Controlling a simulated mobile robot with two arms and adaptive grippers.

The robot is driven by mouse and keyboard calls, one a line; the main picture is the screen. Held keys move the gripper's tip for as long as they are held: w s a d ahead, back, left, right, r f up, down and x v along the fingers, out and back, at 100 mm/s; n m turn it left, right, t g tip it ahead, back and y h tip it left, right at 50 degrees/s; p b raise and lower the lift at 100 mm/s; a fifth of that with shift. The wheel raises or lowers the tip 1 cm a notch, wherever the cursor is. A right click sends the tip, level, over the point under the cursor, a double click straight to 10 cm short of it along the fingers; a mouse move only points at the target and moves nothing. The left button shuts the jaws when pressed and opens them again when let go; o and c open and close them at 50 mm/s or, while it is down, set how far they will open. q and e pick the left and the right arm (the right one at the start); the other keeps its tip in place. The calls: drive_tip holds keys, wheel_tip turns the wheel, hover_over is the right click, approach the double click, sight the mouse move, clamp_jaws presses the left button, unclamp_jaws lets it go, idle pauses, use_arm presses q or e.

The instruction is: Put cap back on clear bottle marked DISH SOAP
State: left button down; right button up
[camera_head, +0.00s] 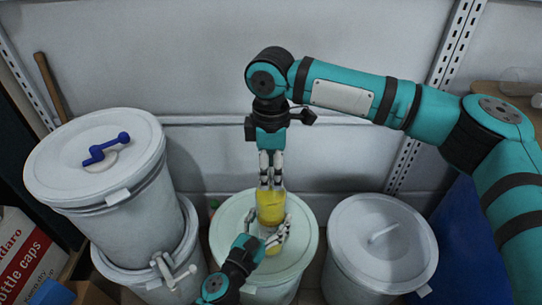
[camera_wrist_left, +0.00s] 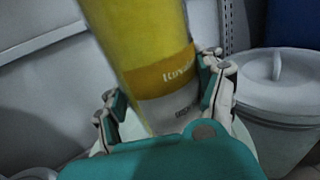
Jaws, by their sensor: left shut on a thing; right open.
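A bottle with yellow contents (camera_head: 270,207) is over the pale lid of the middle drum. My left gripper (camera_head: 264,238) is shut on its lower part, with fingers on either side. In the left wrist view the yellow bottle (camera_wrist_left: 150,45) rises tilted between the fingers of my left gripper (camera_wrist_left: 160,105). Its label shows only partly and I cannot read it in full. My right gripper (camera_head: 270,184) is open, pointing down at the bottle's top end. I cannot tell whether it touches the bottle. The bottle's mouth is hidden, and I cannot make out a cap.
The middle drum's lid (camera_head: 230,234) is beneath the bottle. A white lidded drum (camera_head: 385,250) stands right. A carton marked "bottle caps" (camera_head: 25,255) is at far left. The wall is close behind.

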drive_tip(key=shift+f, duration=0.15)
clamp_jaws()
idle(0.4)
drive_tip(key=shift+o, duration=0.6)
unclamp_jaws()
wheel_tip(320, 180, up, 12)
